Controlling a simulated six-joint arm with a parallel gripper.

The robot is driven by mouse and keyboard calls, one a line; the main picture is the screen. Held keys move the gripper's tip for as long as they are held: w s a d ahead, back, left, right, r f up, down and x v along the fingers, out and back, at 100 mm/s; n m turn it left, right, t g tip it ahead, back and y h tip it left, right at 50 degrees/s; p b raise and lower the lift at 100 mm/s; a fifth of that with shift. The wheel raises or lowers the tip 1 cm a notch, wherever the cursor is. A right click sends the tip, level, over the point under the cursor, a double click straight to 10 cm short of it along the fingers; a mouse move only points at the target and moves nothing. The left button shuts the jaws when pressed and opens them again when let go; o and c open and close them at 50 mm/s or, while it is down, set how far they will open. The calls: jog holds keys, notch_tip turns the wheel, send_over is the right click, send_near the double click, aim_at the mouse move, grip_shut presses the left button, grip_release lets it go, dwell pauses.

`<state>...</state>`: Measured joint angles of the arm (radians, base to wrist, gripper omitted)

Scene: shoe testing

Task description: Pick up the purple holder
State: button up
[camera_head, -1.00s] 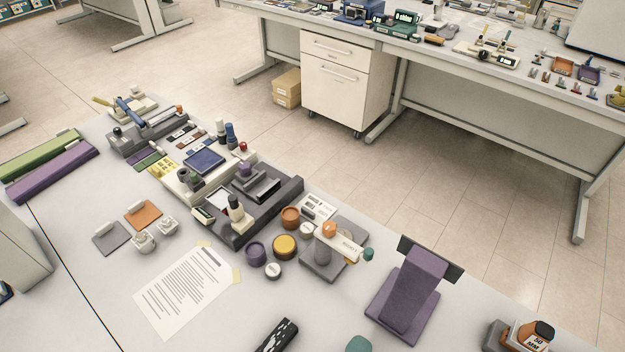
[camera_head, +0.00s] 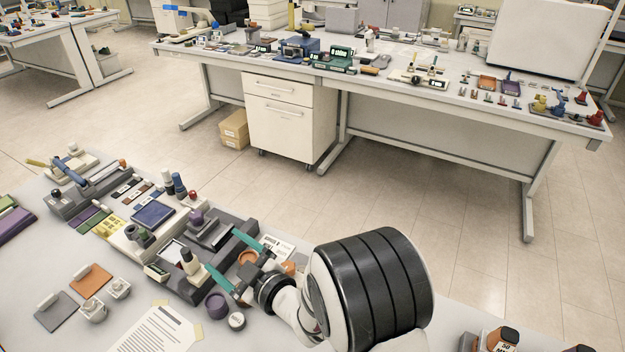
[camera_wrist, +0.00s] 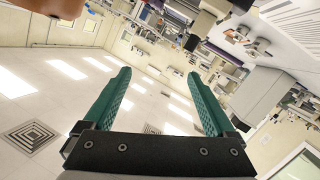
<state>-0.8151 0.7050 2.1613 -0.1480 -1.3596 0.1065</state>
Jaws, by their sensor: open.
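My gripper (camera_head: 221,251) is open, its two teal fingers apart above the grey equipment on the near table. It also shows open and empty in the wrist view (camera_wrist: 158,73), facing the room and floor. A purple stand with a sloped upright, likely the purple holder, shows only in the earlier head view, at the table's right. My arm now covers that area in the head view, so the stand is hidden. A small round purple pot (camera_head: 217,305) stands below the fingers in the picture.
A purple block (camera_head: 14,226) lies at the left edge. A grey tray (camera_head: 57,311) and an orange one (camera_head: 92,279) lie near white pots. Orange-capped bottles (camera_head: 497,341) stand at lower right. A far bench (camera_head: 400,94) holds a small purple tray (camera_head: 511,88).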

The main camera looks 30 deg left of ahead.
aim_at(213, 300)
jog(key=s+d+f+g, duration=0.1)
jog(key=d+f, duration=0.1)
jog(key=f, duration=0.1)
jog(key=s+d+f+m+g+h, duration=0.1)
jog(key=s+d+f, duration=0.1)
jog(key=f, duration=0.2)
jog(key=s+d+f+m+g, duration=0.1)
jog(key=f, duration=0.3)
jog(key=shift+s+d+f+h, duration=0.25)
jog(key=shift+s+d+h, duration=0.1)
jog(key=shift+d+h, duration=0.05)
jog(key=x, duration=1.1)
jog(key=shift+s+f, duration=0.1)
jog(key=shift+s, duration=0.05)
grip_shut()
